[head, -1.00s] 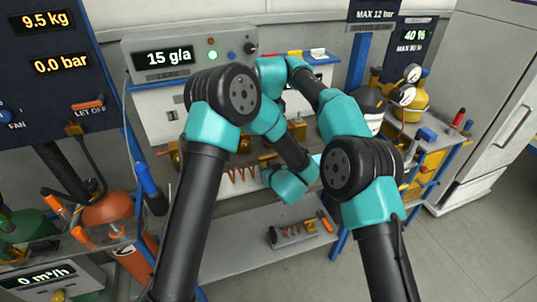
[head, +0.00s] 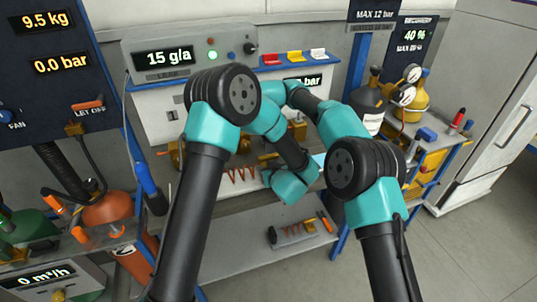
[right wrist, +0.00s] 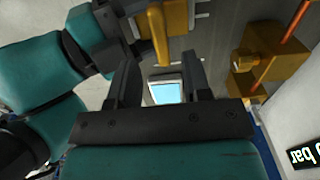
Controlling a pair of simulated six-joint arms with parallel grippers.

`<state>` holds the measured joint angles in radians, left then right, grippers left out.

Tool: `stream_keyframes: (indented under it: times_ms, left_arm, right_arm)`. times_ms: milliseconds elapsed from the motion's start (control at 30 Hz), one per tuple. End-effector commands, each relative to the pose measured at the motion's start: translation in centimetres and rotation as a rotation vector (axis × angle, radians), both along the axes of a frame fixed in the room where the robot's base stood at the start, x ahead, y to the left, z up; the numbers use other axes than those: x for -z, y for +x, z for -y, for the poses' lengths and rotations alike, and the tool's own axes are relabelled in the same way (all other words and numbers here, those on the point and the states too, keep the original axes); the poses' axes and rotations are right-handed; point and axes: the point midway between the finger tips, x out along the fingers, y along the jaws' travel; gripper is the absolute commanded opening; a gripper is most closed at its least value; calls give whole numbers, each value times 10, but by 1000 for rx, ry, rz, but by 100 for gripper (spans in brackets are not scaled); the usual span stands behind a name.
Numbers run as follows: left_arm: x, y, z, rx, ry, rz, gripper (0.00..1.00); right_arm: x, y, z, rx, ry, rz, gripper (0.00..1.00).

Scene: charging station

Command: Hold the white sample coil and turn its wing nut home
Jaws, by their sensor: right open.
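My right gripper (right wrist: 161,62) is open and empty in the right wrist view, with a gap between its two dark fingers. A brass-yellow block (right wrist: 177,27) lies beyond the fingertips, apart from them. Dark parts of what looks like my left gripper (right wrist: 128,30) reach beside this block at the upper left; I cannot tell whether they hold it. In the head view my arms cover the middle of the bench and hide both gripper tips. I cannot pick out the white sample coil or its wing nut for certain.
A copper coil (head: 242,174) shows on the bench between my arms. Red (head: 268,58), yellow (head: 295,57) and white (head: 318,54) tags stand on the machine. A shelf (head: 200,255) below holds small tools. Brass fittings (right wrist: 257,65) and a rod are at right in the wrist view.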

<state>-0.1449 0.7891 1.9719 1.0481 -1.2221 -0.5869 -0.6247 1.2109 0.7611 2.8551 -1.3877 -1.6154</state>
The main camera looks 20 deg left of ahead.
Motion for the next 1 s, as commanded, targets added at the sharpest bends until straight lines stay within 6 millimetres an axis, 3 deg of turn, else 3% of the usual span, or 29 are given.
stream_keyframes:
  times_ms: [100, 300, 667, 1000]
  left_arm:
    - [0, 0, 0, 0, 1, 1, 20]
    - [0, 0, 0, 0, 1, 1, 20]
    - [0, 0, 0, 0, 1, 1, 20]
    - [0, 0, 0, 0, 1, 1, 20]
  right_arm:
    - [21, 0, 0, 0, -2, -2, 45]
    - [43, 0, 0, 0, 0, 0, 45]
    - [49, 0, 0, 0, 0, 0, 45]
    - [48, 0, 0, 0, 0, 0, 14]
